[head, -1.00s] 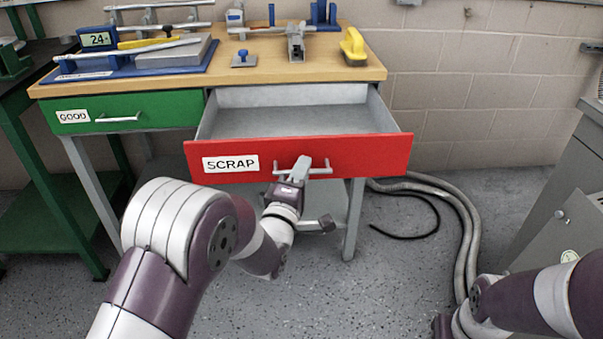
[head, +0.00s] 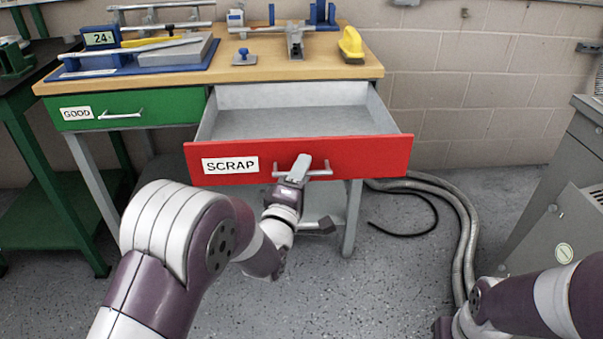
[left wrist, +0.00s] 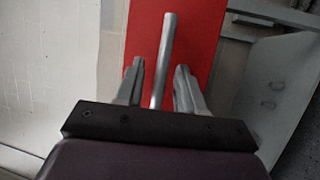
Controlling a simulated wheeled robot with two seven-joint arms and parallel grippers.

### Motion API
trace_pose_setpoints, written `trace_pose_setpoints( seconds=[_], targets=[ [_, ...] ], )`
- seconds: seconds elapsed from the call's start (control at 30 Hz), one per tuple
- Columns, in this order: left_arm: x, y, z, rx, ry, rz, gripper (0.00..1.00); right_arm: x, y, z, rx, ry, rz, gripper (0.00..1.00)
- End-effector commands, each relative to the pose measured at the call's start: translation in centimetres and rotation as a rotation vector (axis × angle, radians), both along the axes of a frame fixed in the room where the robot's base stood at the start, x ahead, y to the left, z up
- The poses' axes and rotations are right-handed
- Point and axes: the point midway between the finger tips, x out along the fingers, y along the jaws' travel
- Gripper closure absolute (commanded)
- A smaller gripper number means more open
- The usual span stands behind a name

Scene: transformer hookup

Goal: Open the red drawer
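The red drawer (head: 345,160), labelled SCRAP, stands far out of the wooden-topped bench, and its empty grey interior (head: 290,122) shows. Its grey bar handle (head: 322,173) is on the front face. My left gripper (head: 301,166) is at this handle. In the left wrist view the handle bar (left wrist: 167,50) runs between the two fingers of my left gripper (left wrist: 160,78), with a visible gap on each side. The red front (left wrist: 203,35) is behind them. My right gripper is not in view; only part of my right arm shows at lower right.
A closed green drawer (head: 155,109), labelled GOOD, is left of the red one. The bench top (head: 310,68) carries tools and a yellow-handled brush (head: 351,45). Grey hoses (head: 468,230) lie on the floor at right, beside a grey cabinet (head: 565,180).

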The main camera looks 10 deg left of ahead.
Motion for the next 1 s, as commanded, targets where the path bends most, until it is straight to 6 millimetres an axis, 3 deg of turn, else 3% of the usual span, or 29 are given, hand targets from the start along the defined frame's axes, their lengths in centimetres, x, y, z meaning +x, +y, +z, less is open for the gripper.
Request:
trace_pose_setpoints(
  seconds=[0.17, 0.4, 0.6, 1.0],
  targets=[
    [-1.5, 0.2, -0.1, 0.000, 0.002, 0.000, 0.62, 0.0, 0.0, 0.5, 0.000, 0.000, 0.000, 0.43],
    [-7.8, 0.9, -1.2, 0.000, 0.003, 0.000, 0.62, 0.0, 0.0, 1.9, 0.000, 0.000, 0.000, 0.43],
    [-11.5, 1.4, -2.0, 0.000, 0.001, 0.000, 0.62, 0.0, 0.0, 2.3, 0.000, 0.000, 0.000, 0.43],
    [-12.4, 1.5, -2.3, 0.000, 0.000, 0.000, 0.62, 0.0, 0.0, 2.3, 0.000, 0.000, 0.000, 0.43]
  ],
)
